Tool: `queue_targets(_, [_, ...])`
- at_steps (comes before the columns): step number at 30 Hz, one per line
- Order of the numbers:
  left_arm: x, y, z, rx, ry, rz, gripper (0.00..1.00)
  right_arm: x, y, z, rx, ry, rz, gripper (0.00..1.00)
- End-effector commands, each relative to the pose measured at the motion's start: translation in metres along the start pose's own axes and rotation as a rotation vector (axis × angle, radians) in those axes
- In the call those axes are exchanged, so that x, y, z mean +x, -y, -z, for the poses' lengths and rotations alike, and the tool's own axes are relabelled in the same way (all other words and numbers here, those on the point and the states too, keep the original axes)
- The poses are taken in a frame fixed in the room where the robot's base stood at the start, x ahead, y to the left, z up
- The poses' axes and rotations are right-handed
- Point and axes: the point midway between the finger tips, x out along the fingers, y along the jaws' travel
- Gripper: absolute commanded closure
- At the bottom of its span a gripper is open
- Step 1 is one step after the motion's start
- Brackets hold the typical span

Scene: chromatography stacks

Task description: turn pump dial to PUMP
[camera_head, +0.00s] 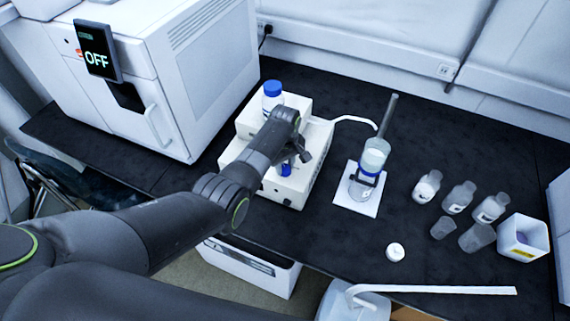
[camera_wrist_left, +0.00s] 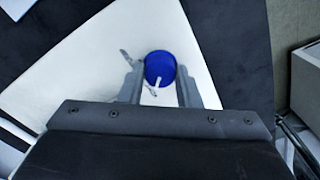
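The pump is a white box (camera_head: 283,190) on the black bench, with a blue dial (camera_head: 286,170) on it. In the left wrist view the dial (camera_wrist_left: 160,68) is round and blue with a white pointer mark on its lower part. My left gripper (camera_head: 291,162) is over the pump at the dial. In the left wrist view its two fingers (camera_wrist_left: 159,82) stand apart on either side of the dial, with a small gap showing on each side. Part of the dial is hidden behind the gripper in the head view. My right gripper is not in view.
A blue-capped bottle (camera_head: 272,97) stands on the pump's rear part. A glass column (camera_head: 373,165) with a blue clamp stands to the right. Several small bottles and a white bin (camera_head: 522,240) are farther right. A large white instrument (camera_head: 170,70) reading OFF stands left.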

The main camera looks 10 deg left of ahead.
Motion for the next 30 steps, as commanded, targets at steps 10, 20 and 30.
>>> queue_targets(10, [-0.001,0.000,0.000,0.032,0.000,0.001,0.93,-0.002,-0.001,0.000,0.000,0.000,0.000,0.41])
queue_targets(20, [-0.002,0.000,0.000,0.235,0.000,0.001,0.93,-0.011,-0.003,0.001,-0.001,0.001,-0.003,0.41])
queue_targets(30, [-0.002,0.000,0.000,0.556,0.001,0.001,0.93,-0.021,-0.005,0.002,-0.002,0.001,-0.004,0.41])
